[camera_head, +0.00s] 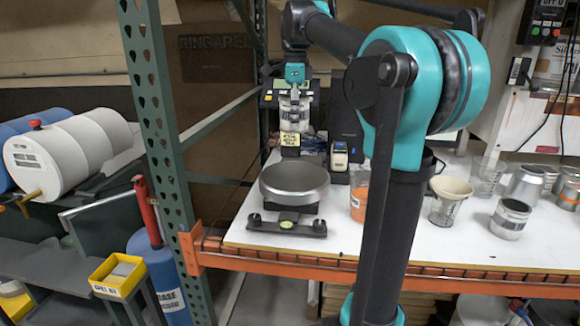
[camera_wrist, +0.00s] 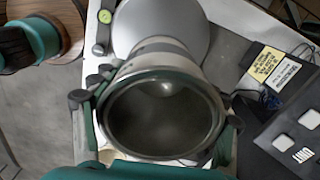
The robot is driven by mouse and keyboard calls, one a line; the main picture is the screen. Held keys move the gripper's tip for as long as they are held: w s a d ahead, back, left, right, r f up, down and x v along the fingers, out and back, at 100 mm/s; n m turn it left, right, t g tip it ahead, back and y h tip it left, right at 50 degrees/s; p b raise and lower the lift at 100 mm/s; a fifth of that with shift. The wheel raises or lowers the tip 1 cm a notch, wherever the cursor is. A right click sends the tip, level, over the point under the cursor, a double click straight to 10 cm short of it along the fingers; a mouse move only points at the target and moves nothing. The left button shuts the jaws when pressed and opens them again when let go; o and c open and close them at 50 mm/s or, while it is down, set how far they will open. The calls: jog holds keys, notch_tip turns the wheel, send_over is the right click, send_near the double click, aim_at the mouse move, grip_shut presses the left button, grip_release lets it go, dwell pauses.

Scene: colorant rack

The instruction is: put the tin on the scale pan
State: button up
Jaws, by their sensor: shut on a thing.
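My gripper (camera_head: 294,92) is shut on an open, grey metal tin (camera_head: 295,115) and holds it upright. In the wrist view the tin (camera_wrist: 160,50) fills the middle, its rim facing the camera and its inside looking empty; the fingers of my gripper (camera_wrist: 160,120) lie on both sides of it. The round grey scale pan (camera_head: 294,183) sits on the scale on the white table. In the head view the tin appears above the pan's far side. In the wrist view the pan (camera_wrist: 190,25) lies beyond the tin, partly hidden by it. Nothing is seen on the pan.
A black device (camera_head: 340,160) stands behind the pan. A cup of orange liquid (camera_head: 359,203) is right of the pan, partly behind my arm. A funnel cup (camera_head: 447,200) and several tins (camera_head: 510,220) stand further right. A green rack post (camera_head: 165,130) rises at left.

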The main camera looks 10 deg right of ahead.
aim_at(295, 175)
notch_tip(295, 175, down, 15)
jog(key=shift+r, duration=0.1)
dwell(0.4)
jog(key=o, duration=1.1)
jog(key=shift+o, duration=0.2)
notch_tip(295, 175, up, 12)
jog(key=shift+r, duration=0.1)
